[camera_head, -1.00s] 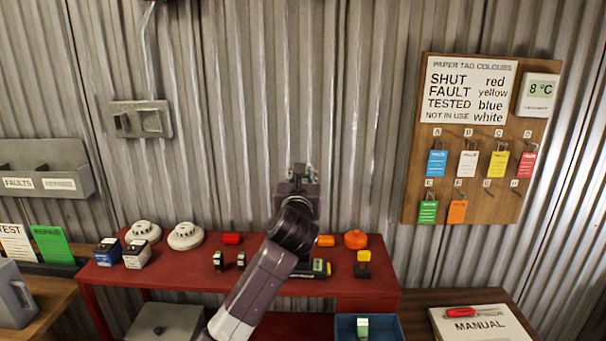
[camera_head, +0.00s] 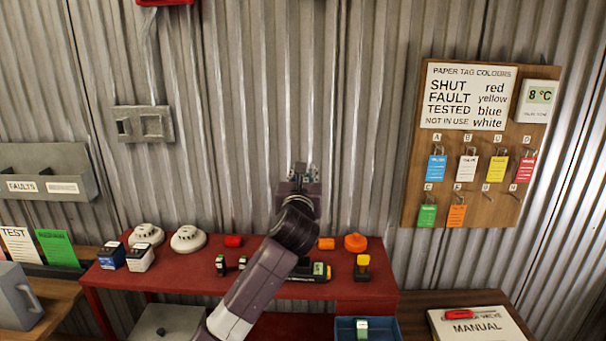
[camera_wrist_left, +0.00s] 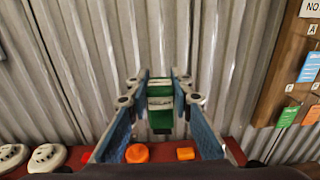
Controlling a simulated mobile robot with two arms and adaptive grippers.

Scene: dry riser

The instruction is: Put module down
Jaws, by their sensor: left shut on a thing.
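My left gripper (camera_head: 303,172) is raised in front of the corrugated wall, above the red bench (camera_head: 190,280). In the left wrist view its two blue-padded fingers (camera_wrist_left: 160,105) are shut on a green module with a white label band (camera_wrist_left: 160,88). The module is upright and clear of the bench; in the head view the gripper mostly hides it. Two small dark modules with green-white tops (camera_head: 221,265) stand on the bench. A black holder with a green-labelled piece (camera_head: 318,269) is partly behind my arm. My right gripper is not in view.
A blue bin (camera_head: 390,325) is below. The tag board (camera_head: 410,200) hangs right.

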